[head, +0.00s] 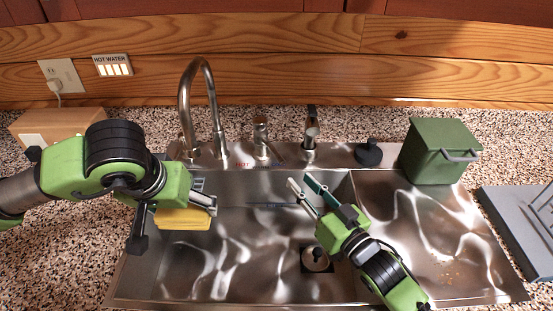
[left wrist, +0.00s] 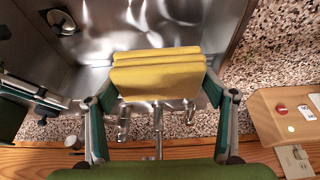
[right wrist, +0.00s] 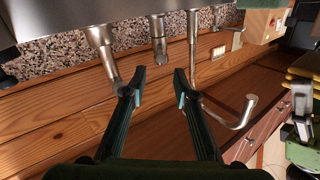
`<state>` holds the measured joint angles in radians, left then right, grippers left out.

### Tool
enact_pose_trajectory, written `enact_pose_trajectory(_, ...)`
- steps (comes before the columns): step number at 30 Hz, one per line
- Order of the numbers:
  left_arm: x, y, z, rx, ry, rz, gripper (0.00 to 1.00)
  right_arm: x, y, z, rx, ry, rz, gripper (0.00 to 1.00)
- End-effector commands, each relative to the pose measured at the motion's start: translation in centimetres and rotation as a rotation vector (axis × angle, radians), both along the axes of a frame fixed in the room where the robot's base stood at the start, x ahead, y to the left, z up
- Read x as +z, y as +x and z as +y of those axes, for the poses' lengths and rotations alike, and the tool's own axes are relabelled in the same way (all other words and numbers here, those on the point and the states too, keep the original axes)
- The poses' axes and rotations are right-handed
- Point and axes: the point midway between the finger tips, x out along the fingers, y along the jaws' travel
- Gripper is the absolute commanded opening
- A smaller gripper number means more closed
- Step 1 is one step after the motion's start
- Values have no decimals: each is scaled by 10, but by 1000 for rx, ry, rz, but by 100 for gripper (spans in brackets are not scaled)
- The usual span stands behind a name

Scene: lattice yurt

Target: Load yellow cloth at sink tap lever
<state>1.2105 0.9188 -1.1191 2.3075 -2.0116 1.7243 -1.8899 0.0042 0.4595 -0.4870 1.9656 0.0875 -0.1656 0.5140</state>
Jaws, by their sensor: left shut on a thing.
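A folded yellow cloth (head: 183,219) hangs over the left basin in the head view. My left gripper (head: 197,200) is shut on it, and the left wrist view shows the cloth (left wrist: 157,75) between the two fingers. The gooseneck sink tap (head: 212,92) stands behind the basin, with a lever fitting (head: 310,136) to its right and a shorter fitting (head: 262,138) between them. My right gripper (head: 301,182) is open and empty over the basin, below and in front of the lever fitting. In the right wrist view, the lever fitting (right wrist: 102,45) appears beyond the left finger.
A green lidded box (head: 437,150) stands on the sink's right rim, with a dark stopper (head: 369,154) beside it. A grey rack (head: 525,222) lies at far right. A wooden box (head: 58,122) sits at back left, below an outlet (head: 60,76). The right drainboard is clear.

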Motion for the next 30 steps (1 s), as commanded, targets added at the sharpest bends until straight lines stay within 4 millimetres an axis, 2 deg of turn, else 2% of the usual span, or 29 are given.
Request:
enact_pose_trajectory(15, 15, 0, 0, 0, 0, 0, 59, 2, 78, 48, 0, -1, -1, 27)
enact_pose_trajectory(21, 17, 0, 0, 0, 0, 0, 59, 2, 93, 57, 0, 1, -1, 27)
enact_pose_trajectory(30, 17, 0, 0, 0, 0, 0, 59, 1, 96, 59, 1, 0, 0, 27)
